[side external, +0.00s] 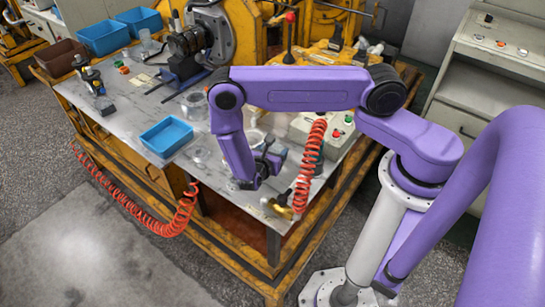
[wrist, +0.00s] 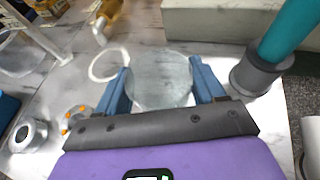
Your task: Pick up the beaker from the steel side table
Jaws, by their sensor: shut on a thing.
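The clear glass beaker (wrist: 162,82) shows in the wrist view as a round, see-through shape between the two blue fingers of my gripper (wrist: 163,88). The fingers are shut on its sides. In the side view my gripper (side external: 268,165) is low over the front right part of the light, marbled tabletop (side external: 125,110). I cannot make out the held beaker there, as the gripper and arm cover that spot. I cannot tell whether its base touches the table.
A teal cylinder in a grey base (wrist: 257,76) stands close at right in the wrist view. A white ring (wrist: 93,68) lies beside the left finger, and a metal part (wrist: 28,135) is farther left. In the side view a blue tray (side external: 166,136) and coiled red hose (side external: 308,165) flank my gripper.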

